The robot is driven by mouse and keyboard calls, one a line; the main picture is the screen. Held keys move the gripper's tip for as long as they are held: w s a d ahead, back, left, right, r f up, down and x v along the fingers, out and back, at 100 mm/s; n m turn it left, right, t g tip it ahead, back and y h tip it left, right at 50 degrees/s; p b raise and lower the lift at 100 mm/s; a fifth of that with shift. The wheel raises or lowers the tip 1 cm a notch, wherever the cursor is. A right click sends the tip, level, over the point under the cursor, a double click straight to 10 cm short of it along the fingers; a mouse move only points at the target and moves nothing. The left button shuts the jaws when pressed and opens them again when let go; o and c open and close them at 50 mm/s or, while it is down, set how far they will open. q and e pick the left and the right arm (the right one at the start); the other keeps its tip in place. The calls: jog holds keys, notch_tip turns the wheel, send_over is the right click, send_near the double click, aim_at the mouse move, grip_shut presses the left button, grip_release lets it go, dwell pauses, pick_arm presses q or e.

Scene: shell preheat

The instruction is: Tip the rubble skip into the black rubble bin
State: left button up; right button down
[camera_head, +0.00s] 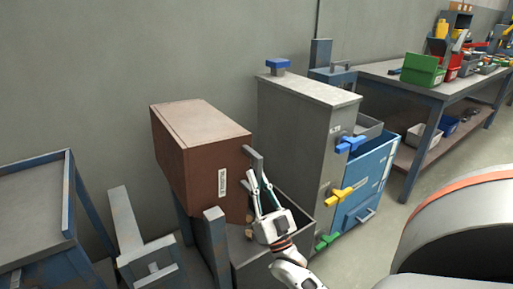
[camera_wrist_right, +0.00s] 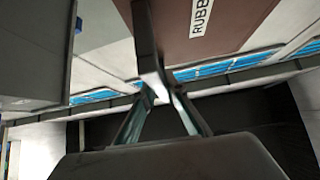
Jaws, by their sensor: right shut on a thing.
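The rubble skip (camera_head: 200,145) is a brown box with a white label, at the middle left in the head view, and appears tilted. Its label side (camera_wrist_right: 225,18) shows in the wrist view. A grey bar handle (camera_head: 256,163) stands off its right side. My right gripper (camera_head: 260,182) is shut on this handle, which also shows between the fingers in the wrist view (camera_wrist_right: 147,45). The dark rubble bin (camera_head: 262,262) stands below the skip and gripper; its dark inside (camera_wrist_right: 255,115) shows in the wrist view. My left gripper is not in view.
A tall grey cabinet (camera_head: 300,125) with blue, yellow and green handles stands right of the skip. A blue-framed table (camera_head: 35,200) is at the left, with a grey stand (camera_head: 140,245) beside it. A workbench (camera_head: 400,72) with coloured bins stands at the back right.

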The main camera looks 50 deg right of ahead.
jog(key=shift+d, duration=0.15)
jog(key=c, duration=2)
grip_release()
jog(key=shift+d+f, duration=0.1)
jog(key=shift+c, duration=0.2)
jog(key=shift+s, duration=0.1)
jog(key=shift+s+a+f, duration=0.1)
jog(key=shift+a+f, duration=0.1)
jog(key=shift+f, duration=0.05)
jog(key=v, duration=1.1)
jog(key=shift+s, duration=0.2)
